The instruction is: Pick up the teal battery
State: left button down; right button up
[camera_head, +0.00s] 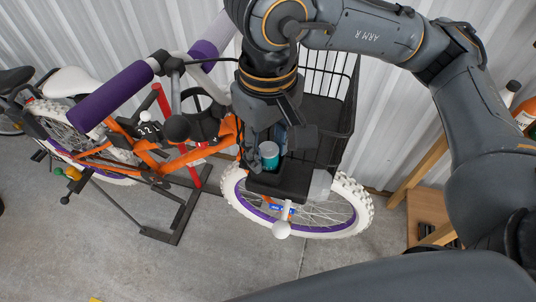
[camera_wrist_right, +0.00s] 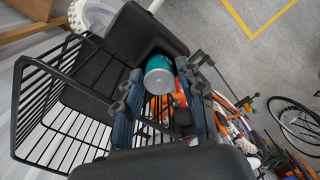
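The teal battery (camera_head: 269,155) is a short cylinder with a pale grey end. It sits at a black block mounted on the front of the bike, beside the wire basket. It also shows in the right wrist view (camera_wrist_right: 159,76), between my two fingers. My right gripper (camera_head: 266,142) points down over it. In the wrist view the right gripper (camera_wrist_right: 162,95) is open, with a finger on either side of the battery and narrow gaps showing. Part of the battery's body is hidden by the fingers and the black block. My left gripper is not in view.
The black wire basket (camera_head: 328,98) stands close to my right gripper. The orange bike frame (camera_head: 160,152) and purple grip (camera_head: 112,94) are to the left. The white front tyre (camera_head: 352,222) is below. A wooden stand (camera_head: 427,205) is at the right. Grey floor is clear in front.

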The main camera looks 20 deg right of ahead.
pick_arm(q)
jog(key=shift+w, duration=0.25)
pick_arm(e)
grip_shut()
